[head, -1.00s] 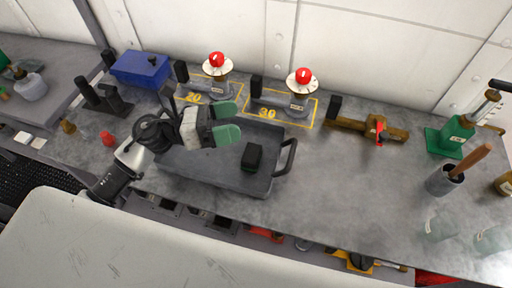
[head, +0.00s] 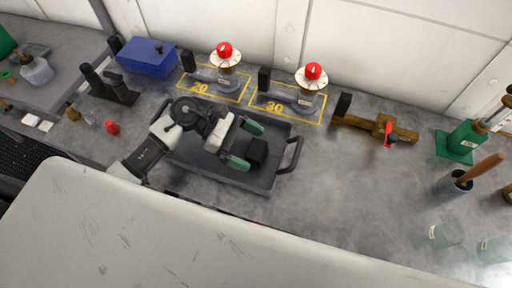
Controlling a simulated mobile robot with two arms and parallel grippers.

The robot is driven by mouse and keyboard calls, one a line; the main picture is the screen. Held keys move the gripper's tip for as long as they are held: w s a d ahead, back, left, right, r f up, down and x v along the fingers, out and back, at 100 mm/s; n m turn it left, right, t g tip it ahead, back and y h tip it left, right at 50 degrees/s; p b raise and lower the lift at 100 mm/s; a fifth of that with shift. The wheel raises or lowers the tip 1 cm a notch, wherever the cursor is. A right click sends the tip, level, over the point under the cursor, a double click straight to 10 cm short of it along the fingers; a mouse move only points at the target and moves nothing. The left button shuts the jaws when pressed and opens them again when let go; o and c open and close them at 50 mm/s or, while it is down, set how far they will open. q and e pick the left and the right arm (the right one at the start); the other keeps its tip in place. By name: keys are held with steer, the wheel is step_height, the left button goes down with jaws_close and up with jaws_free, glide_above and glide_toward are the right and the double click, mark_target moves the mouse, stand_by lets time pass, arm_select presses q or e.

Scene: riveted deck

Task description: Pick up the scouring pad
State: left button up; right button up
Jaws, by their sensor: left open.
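The scouring pad (head: 257,151) is a small dark block, with a little green showing on it a moment ago. It sits in the right part of a grey tray (head: 262,181) on the bench. My left gripper (head: 244,144) is open, with green fingertips. It is over the tray, just left of the pad, with one fingertip above and left of it and the other below and left. I cannot tell whether a fingertip touches the pad. My right gripper is not in view.
The tray has raised walls and a dark handle (head: 292,155) on its right. Two red-topped devices (head: 225,66) (head: 309,88) stand behind it in yellow outlines. A blue box (head: 147,57) is at the back left.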

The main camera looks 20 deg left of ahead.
mark_target(254, 148)
arm_select(q)
steer(key=x, duration=0.3)
steer(key=shift+w+d+p, duration=0.1)
steer(key=shift+d+p, duration=0.15)
steer(key=shift+p, duration=0.15)
steer(key=shift+c, duration=0.2)
steer(key=c, duration=0.9)
steer(key=shift+a, duration=0.1)
steer(key=shift+c, duration=0.4)
steer(key=shift+r, duration=0.1)
